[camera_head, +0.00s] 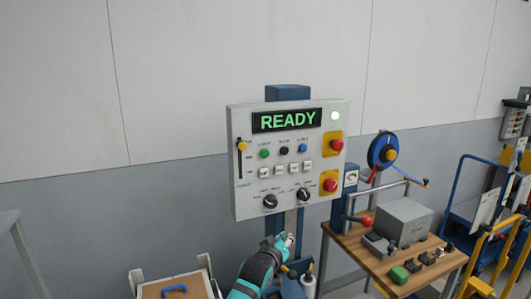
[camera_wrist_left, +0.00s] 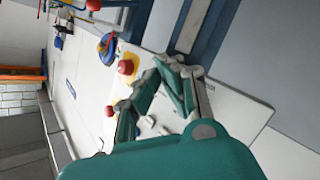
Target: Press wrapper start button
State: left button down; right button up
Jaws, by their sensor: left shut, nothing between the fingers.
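The white wrapper control panel (camera_head: 245,190) stands on a blue post, with a lit green READY display (camera_head: 287,120). A small green button (camera_head: 264,153) sits left of a black button (camera_head: 284,150) and a blue button (camera_head: 303,148); their labels are too small to read. My left gripper (camera_head: 288,241) is just below the panel's lower edge, apart from the buttons in the head view. My right gripper is not in view.
Two red mushroom buttons (camera_head: 336,145) (camera_head: 330,185) on yellow plates sit at the panel's right. Dark knobs (camera_head: 270,202) are along its bottom. A wooden bench (camera_head: 350,236) with a grey box (camera_head: 404,222) stands right; a brown-topped cart (camera_head: 195,288) stands lower left.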

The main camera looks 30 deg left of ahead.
aim_at(265, 153)
pick_arm(q)
notch_tip(265, 153, up, 22)
jog(key=a+n+t+p, duration=0.1)
jog(key=n+t, duration=0.1)
jog(key=t, duration=0.1)
jog(key=shift+w+a+n+y, duration=0.15)
jog(key=shift+a+n+y, duration=0.1)
jog(key=shift+n+y, duration=0.05)
jog(key=shift+w+a, duration=0.1)
jog(key=shift+w+a+b, duration=0.55)
jog(key=shift+w+a, duration=0.85)
jog(key=shift+a, duration=0.25)
jog(key=shift+w+a+b, duration=0.5)
jog(key=shift+w+a, duration=0.9)
jog(key=shift+a, duration=0.2)
jog(key=shift+a, duration=0.1)
jog(key=shift+w+a, duration=0.2)
jog(key=shift+w, duration=0.05)
